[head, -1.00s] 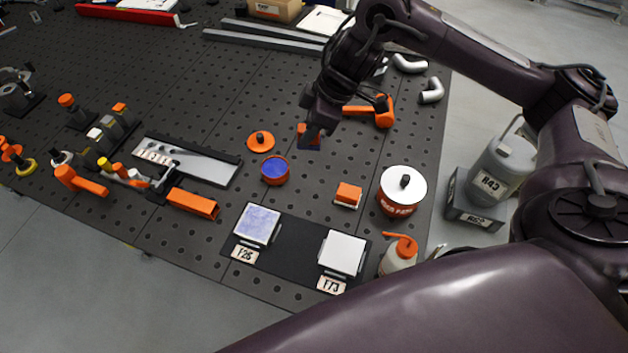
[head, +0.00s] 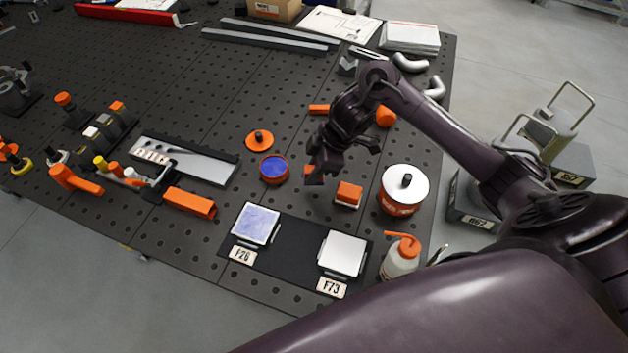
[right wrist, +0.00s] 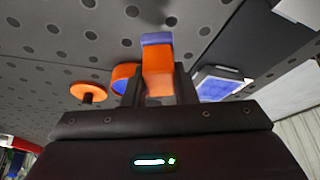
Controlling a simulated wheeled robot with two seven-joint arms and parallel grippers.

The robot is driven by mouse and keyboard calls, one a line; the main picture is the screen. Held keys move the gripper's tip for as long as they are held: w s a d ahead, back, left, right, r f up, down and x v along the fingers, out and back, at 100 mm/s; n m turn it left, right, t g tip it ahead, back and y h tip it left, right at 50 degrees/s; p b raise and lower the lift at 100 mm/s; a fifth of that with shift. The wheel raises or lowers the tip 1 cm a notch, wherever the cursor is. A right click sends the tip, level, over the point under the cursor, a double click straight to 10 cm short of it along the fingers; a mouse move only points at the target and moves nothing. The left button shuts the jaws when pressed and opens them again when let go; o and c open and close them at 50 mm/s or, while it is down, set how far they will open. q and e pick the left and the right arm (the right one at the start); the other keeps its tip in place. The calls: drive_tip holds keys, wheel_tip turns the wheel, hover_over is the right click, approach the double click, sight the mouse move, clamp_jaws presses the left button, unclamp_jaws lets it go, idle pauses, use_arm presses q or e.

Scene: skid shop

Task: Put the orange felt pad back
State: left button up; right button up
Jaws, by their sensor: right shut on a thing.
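The orange felt pad (right wrist: 157,70), an orange block with a blue face, is between the fingers of my right gripper (right wrist: 158,85), which is shut on it. In the head view my right gripper (head: 315,172) holds the pad (head: 312,178) low over the table, just right of the round orange tin with blue inside (head: 274,169). The gripper hides part of the pad; I cannot tell whether it touches the table. A similar orange block with a pale base (head: 348,194) sits to its lower right. My left gripper is not in view.
A black mat (head: 295,246) bears a blue-smeared plate (head: 257,222) and a clean pale plate (head: 342,254). An orange lid (head: 259,140) lies beside the tin. A white-lidded orange can (head: 403,190) and a spout bottle (head: 402,258) stand right, near the table edge.

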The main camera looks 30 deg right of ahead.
drive_tip(key=shift+f, duration=2.1)
drive_tip(key=shift+f, duration=0.15)
drive_tip(key=o, duration=0.9)
drive_tip(key=shift+d+r, duration=0.15)
drive_tip(key=shift+r, duration=0.35)
drive_tip(key=v, duration=1.1)
drive_tip(key=shift+s+r, duration=0.1)
drive_tip(key=shift+r, duration=0.05)
